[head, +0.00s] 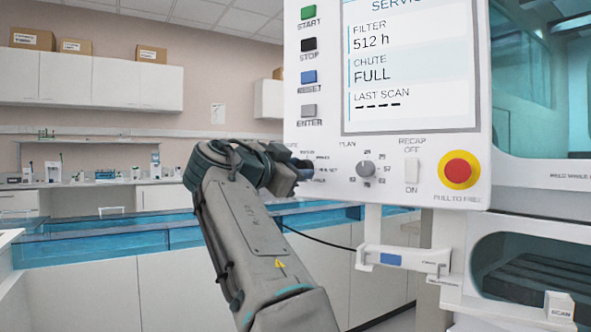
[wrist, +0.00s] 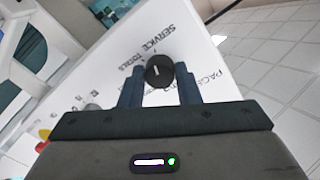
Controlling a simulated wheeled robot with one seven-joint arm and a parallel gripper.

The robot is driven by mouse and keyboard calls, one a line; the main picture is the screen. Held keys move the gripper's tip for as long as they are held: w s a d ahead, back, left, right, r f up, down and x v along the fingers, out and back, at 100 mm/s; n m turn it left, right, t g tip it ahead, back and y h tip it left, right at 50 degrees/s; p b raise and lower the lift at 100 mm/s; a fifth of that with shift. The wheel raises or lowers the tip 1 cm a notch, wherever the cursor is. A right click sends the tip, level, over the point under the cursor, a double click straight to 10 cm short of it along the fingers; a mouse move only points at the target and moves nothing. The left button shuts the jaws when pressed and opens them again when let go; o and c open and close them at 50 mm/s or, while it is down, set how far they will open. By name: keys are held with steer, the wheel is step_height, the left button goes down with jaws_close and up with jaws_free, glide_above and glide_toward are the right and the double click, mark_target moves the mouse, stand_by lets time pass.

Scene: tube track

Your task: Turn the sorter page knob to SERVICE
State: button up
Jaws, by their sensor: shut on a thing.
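The sorter's white panel (head: 400,190) fills the upper right of the head view. Its screen (head: 408,65) reads SERVICE at the top, partly cut off, with FILTER 512 h, CHUTE FULL and LAST SCAN dashes below. My gripper (head: 303,168) is at the panel's lower left and hides the page knob there. In the wrist view, the black round page knob (wrist: 159,70) with a short white line sits between the fingers of my gripper (wrist: 159,82), which is shut on it. Which label the white line points to is hard to tell.
Right of my gripper are the PLAN knob (head: 366,169), the RECAP switch (head: 411,170) and the red stop button (head: 459,169). START, STOP, RESET and ENTER buttons line the panel's left edge. A handheld scanner (head: 405,259) hangs below. A blue-topped track (head: 130,240) runs behind.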

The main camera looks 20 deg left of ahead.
steer(key=o, duration=1)
steer(key=shift+c, duration=0.2)
steer(key=b+v, duration=0.1)
steer(key=v, duration=1.2)
steer(key=shift+s, duration=0.4)
steer(key=shift+a, duration=0.15)
